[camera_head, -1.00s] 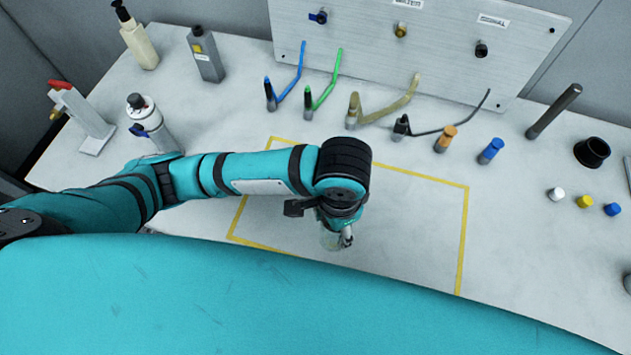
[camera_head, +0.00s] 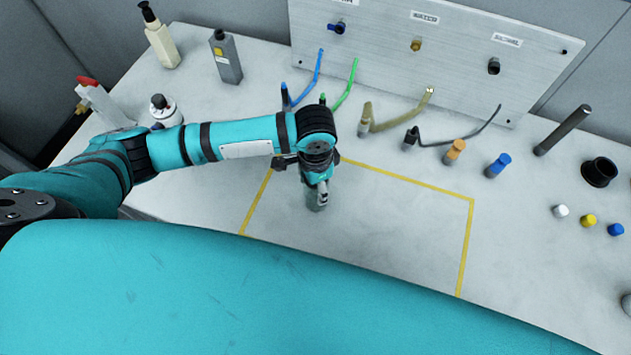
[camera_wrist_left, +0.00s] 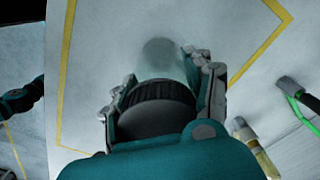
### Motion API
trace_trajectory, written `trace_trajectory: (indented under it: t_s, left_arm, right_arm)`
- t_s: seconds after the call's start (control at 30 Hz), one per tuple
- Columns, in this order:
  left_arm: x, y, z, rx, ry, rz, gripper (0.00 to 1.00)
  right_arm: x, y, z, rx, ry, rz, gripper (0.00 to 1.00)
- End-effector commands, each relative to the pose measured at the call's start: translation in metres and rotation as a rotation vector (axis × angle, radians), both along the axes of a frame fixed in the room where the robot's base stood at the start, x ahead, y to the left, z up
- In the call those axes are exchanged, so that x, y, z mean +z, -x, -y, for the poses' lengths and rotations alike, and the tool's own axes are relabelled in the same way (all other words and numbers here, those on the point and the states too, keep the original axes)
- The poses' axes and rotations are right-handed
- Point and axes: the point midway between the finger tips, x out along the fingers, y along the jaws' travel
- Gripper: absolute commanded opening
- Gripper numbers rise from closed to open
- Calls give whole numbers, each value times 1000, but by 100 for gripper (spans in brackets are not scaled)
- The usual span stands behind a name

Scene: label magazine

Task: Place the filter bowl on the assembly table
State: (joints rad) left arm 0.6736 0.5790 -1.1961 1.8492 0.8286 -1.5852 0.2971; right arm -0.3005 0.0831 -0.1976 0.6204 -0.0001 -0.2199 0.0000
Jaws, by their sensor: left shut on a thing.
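The filter bowl (camera_wrist_left: 160,62) shows in the left wrist view as a clear, rounded cup with a dark ribbed collar. My left gripper (camera_wrist_left: 160,95) is shut on it, with a finger on each side of the collar. In the head view my left gripper (camera_head: 318,190) is over the left part of the yellow-outlined area, and the bowl (camera_head: 315,203) shows partly below the fingers. I cannot tell whether the bowl touches the assembly table (camera_head: 400,235). My right gripper is not in view.
Upright hoses and connectors, including a tan one (camera_head: 398,122), stand behind the outlined area below a metal panel (camera_head: 455,50). Bottles such as the grey one (camera_head: 226,58) are at back left. Small caps (camera_head: 588,220) and a black cup (camera_head: 600,171) are right. The outlined area's right part is clear.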

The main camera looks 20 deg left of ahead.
Motion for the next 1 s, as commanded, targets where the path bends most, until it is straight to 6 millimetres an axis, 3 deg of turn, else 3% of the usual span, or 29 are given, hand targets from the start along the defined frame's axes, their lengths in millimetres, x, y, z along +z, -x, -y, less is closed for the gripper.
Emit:
trace_trajectory:
  t_s: [0.27,0.3,0.47,0.8,1.0]
  left_arm:
    - [-2,0,0,0,0,0,17]
    - [-2,0,0,0,0,0,55]
    - [-2,0,0,0,-1,-1,76]
    - [1,0,0,-1,1,1,76]
    - [30,-1,1,-2,2,3,76]
  right_arm:
    - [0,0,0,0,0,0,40]
    - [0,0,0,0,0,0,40]
    - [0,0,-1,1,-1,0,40]
    - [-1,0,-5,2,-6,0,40]
    - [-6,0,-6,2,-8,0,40]
